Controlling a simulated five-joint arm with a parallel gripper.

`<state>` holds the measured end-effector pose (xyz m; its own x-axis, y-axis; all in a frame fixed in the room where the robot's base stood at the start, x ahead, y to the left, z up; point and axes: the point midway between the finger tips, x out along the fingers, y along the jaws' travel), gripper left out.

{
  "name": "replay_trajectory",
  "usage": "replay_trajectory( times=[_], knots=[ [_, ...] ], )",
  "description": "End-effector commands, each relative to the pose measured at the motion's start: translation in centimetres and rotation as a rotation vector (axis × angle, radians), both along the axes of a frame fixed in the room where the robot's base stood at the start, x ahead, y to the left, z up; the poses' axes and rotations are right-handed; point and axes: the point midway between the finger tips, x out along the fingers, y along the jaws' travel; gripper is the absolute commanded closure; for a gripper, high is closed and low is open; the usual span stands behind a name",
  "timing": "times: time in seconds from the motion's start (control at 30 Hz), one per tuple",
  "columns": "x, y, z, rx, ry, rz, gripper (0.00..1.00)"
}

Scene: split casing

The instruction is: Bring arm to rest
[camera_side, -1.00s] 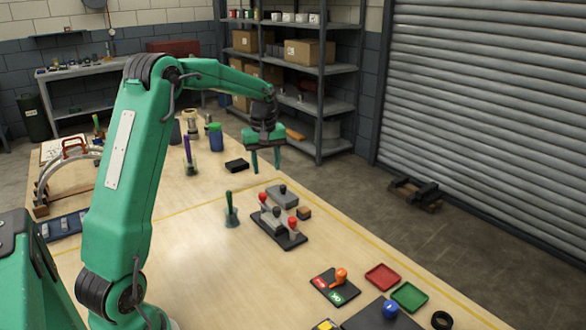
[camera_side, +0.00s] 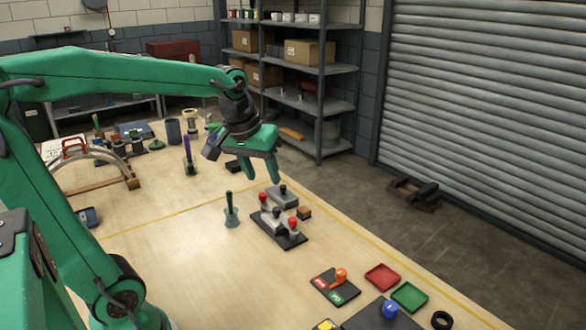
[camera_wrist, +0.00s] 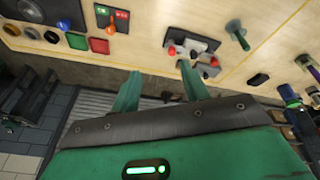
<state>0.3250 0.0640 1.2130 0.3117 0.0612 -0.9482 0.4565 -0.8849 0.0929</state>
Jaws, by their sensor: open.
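My gripper (camera_side: 262,174) is open and empty. In the side view it hangs tilted above the far right part of the table, over and behind the split casing. Its two green fingers also show apart in the wrist view (camera_wrist: 158,90). The casing (camera_side: 278,228) is a dark base with grey blocks and red and black knobs. It stands on the table (camera_side: 165,255), apart from the fingers. In the wrist view the casing (camera_wrist: 190,50) lies beyond the fingertips.
A green-handled tool (camera_side: 231,210) stands upright left of the casing. An orange-lever switch plate (camera_side: 335,285), a red tray (camera_side: 382,277) and a green tray (camera_side: 409,297) lie nearer. A purple-handled tool (camera_side: 188,155) stands farther back. The middle of the table is clear.

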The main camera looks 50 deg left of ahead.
Motion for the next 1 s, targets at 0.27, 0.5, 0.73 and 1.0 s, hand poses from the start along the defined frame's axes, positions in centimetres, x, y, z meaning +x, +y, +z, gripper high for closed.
replay_trajectory(
  times=[0.27, 0.5, 0.73, 1.0],
  knots=[
    [-4.7, -3.5, -0.3, 0.057, -0.069, -0.209, 0.55],
    [-8.3, -5.5, -1.5, 0.106, -0.125, -0.373, 0.55],
    [-9.9, -6.3, -2.4, 0.131, -0.154, -0.456, 0.55],
    [-10.1, -6.4, -2.5, 0.135, -0.156, -0.469, 0.55]
  ],
)
